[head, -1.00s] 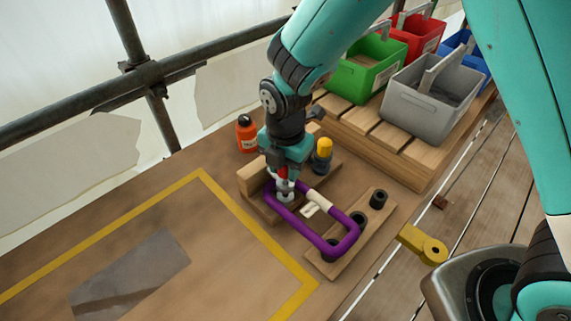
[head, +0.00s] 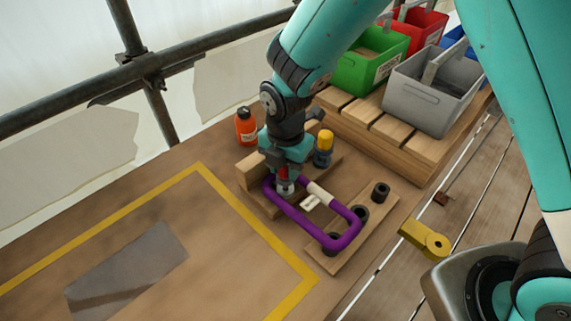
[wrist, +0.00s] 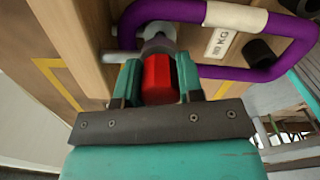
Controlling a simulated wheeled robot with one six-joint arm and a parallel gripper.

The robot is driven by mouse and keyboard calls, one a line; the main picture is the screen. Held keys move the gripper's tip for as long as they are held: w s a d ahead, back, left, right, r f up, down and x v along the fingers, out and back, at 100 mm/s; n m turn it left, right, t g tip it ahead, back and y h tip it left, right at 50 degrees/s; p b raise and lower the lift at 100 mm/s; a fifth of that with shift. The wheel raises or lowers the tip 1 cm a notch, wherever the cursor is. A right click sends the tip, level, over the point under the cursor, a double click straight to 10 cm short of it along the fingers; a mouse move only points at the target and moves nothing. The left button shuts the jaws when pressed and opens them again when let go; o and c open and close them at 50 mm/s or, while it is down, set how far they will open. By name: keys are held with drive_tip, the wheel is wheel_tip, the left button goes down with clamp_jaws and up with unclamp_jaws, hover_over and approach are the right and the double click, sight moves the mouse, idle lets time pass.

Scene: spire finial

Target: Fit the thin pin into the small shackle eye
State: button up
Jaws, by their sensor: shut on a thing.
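My gripper (head: 284,169) is shut on a red-headed piece (wrist: 160,78), which I take to be the pin. Below the red head is a grey metal part (wrist: 158,42); it also shows in the head view (head: 286,187). The purple shackle (head: 292,216) lies across wooden blocks, with a cream wrap (head: 319,193) on one side. The grey part sits at the shackle's far left end, inside the purple bend in the wrist view (wrist: 127,33). A thin grey rod (wrist: 121,56) sticks out to its left. The eye is hidden, so I cannot tell whether the pin is in it.
A white tag (head: 311,202) lies inside the shackle. An orange bottle (head: 247,128) and a yellow-capped bottle (head: 323,148) stand near the gripper. Black sockets (head: 380,192) sit on a board at right. Bins (head: 430,95) stand behind. The yellow-taped area is mostly clear.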

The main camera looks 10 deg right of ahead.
drive_tip(key=shift+f, duration=0.2)
drive_tip(key=o, duration=1)
drive_tip(key=shift+r, duration=0.1)
wheel_tip(320, 180, up, 17)
drive_tip(key=shift+r, duration=0.2)
drive_tip(key=s+d+r+m+y, duration=0.1)
drive_tip(key=s+d+m, duration=0.1)
drive_tip(key=s+m, duration=0.4)
drive_tip(key=s+d+r+m+y, duration=0.1)
drive_tip(key=s+d+m, duration=0.1)
drive_tip(key=s+m, duration=0.4)
drive_tip(key=s+d+r+m+y, duration=0.1)
drive_tip(key=s+d+m+y, duration=0.1)
drive_tip(key=s+m, duration=0.4)
drive_tip(key=shift+d+r+m, duration=0.15)
drive_tip(key=shift+d+m, duration=0.1)
drive_tip(key=shift+m, duration=0.45)
drive_tip(key=shift+d+r+m, duration=0.1)
drive_tip(key=shift+d+m, duration=0.15)
drive_tip(key=shift+m, duration=0.45)
